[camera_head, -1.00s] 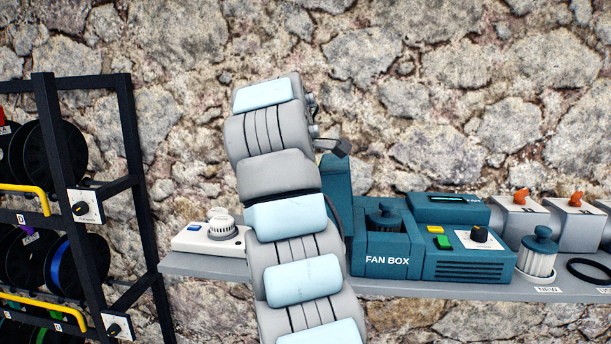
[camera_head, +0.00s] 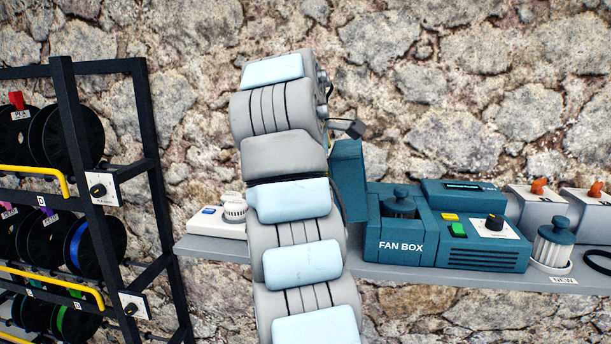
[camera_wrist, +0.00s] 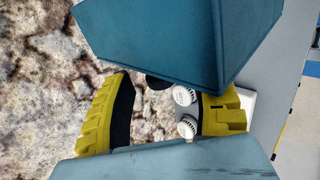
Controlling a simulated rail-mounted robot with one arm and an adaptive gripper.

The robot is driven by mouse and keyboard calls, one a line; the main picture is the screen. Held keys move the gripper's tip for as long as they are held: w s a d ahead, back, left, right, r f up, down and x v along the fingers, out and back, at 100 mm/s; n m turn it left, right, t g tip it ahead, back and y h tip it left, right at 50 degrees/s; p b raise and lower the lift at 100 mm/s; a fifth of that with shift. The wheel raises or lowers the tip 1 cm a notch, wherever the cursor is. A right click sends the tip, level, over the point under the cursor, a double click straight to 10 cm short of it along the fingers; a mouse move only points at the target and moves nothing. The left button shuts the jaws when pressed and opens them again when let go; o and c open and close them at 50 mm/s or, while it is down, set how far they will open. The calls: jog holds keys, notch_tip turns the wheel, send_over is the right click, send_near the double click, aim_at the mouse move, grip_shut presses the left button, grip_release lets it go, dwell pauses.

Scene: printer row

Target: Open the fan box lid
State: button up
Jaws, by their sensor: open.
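The teal fan box (camera_head: 400,246) stands on the shelf, right of my arm in the head view. Its lid (camera_head: 350,180) stands raised at the box's left side, and a filter with a dark knob (camera_head: 400,203) shows in the uncovered top. In the wrist view a large teal panel, which looks like the lid (camera_wrist: 185,40), fills the upper middle. My gripper (camera_wrist: 170,100) is open, with its yellow, black-padded fingers apart below the panel and nothing seen held between them. In the head view my arm hides the gripper. Whether a finger touches the lid cannot be told.
A control unit (camera_head: 480,245) with buttons and a knob adjoins the box. A white filter (camera_head: 553,245) stands on the NEW spot, with grey bins behind. A white device (camera_head: 217,224) sits left of my arm. A black spool rack (camera_head: 75,130) stands at far left.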

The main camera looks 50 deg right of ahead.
jog(key=s+a, duration=0.4)
jog(key=a, duration=0.7)
dwell(1.1)
dwell(0.5)
